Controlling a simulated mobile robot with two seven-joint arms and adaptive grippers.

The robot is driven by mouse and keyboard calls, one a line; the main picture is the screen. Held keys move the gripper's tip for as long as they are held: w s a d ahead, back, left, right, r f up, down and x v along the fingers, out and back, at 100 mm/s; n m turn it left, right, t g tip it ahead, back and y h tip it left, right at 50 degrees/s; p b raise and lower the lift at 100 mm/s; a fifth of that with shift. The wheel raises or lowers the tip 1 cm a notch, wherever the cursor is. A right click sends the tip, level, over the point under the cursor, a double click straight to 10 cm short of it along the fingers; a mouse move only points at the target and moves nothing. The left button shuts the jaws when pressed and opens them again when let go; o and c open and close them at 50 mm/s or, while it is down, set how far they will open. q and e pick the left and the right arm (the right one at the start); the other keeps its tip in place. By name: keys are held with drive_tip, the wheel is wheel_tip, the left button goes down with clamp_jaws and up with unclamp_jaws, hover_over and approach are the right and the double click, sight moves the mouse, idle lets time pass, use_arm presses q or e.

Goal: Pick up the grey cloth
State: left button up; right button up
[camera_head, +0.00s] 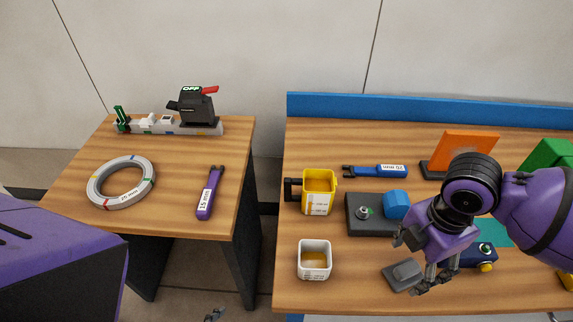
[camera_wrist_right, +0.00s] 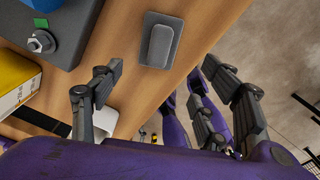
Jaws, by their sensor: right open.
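The grey cloth (camera_head: 405,271) looks like a small folded piece on a darker grey pad (camera_head: 392,284) near the front edge of the right table. In the right wrist view the cloth (camera_wrist_right: 161,43) lies ahead of the fingertips, roughly between the two sides of the jaw. My right gripper (camera_head: 411,263) is open and empty, above and just right of the cloth; its fingers also show in the right wrist view (camera_wrist_right: 162,75). Of my left gripper only a small grey tip (camera_head: 214,314) shows at the bottom edge; the rest is out of frame.
Left of the cloth stands a white cup (camera_head: 314,272). Behind are a black block (camera_head: 368,222) with a bolt and blue part, a yellow bin (camera_head: 319,192) and a blue tool (camera_head: 378,171). A dark blue device (camera_head: 485,257) lies to the right.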

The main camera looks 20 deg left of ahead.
sight(408, 269)
drive_tip(key=f, duration=0.2)
drive_tip(key=w+f, duration=0.1)
drive_tip(key=f, duration=0.1)
drive_tip(key=d+f, duration=0.1)
drive_tip(key=f, duration=0.2)
drive_tip(key=shift+w+f, duration=0.1)
drive_tip(key=shift+w, duration=0.05)
use_arm(q)
drive_tip(key=shift+d, duration=0.5)
use_arm(e)
drive_tip(key=shift+a, duration=0.1)
use_arm(q)
drive_tip(key=shift+a, duration=0.1)
use_arm(e)
drive_tip(key=shift+c, duration=0.2)
